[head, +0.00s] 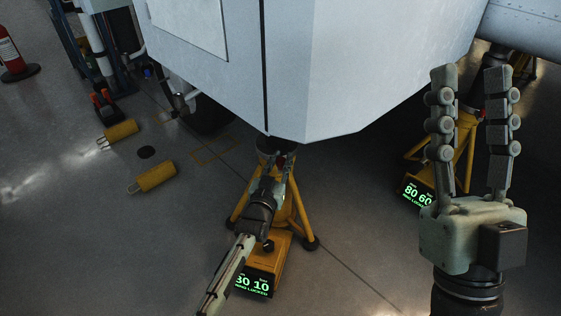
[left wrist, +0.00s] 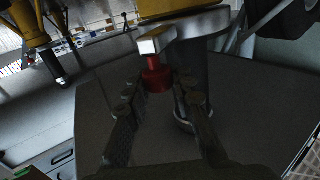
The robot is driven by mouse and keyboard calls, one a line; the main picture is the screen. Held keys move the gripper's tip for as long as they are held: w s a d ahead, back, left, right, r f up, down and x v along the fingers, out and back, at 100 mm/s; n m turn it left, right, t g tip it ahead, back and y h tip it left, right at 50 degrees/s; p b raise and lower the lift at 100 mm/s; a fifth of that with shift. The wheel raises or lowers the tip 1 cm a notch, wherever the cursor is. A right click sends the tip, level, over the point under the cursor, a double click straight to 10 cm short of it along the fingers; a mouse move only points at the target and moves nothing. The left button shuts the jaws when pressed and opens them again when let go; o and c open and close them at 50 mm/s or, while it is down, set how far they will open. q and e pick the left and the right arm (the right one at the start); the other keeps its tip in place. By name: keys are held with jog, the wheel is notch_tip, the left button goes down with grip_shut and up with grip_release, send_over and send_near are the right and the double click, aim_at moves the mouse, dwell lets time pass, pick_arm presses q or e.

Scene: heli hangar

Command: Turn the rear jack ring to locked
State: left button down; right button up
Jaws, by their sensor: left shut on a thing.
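A yellow tripod jack (head: 295,210) stands under the pale hull, and its top is partly hidden by my left gripper (head: 279,170). In the left wrist view a red knob (left wrist: 157,77) with a pale metal block above it sits between the fingers of my left gripper (left wrist: 158,98), which is shut on it. The ring itself is not clearly visible. The jack's display (head: 254,284) has green figures and a line of text ending in "LOCKED". My right gripper (head: 471,80) is raised at the right, fingers apart, open and empty.
The hull (head: 370,60) hangs low over the jack. A second yellow jack (head: 462,150) with a lit display (head: 417,195) stands behind my right gripper. Yellow chocks (head: 154,177) lie on the floor at left. A fire extinguisher (head: 12,55) stands far left.

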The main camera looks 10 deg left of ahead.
pick_arm(q)
jog(key=shift+d, duration=0.1)
dwell(0.4)
jog(key=c, duration=1.3)
grip_release()
jog(key=shift+o, duration=0.2)
jog(key=s, duration=1.2)
jog(key=shift+a, duration=0.35)
jog(key=shift+c, duration=0.3)
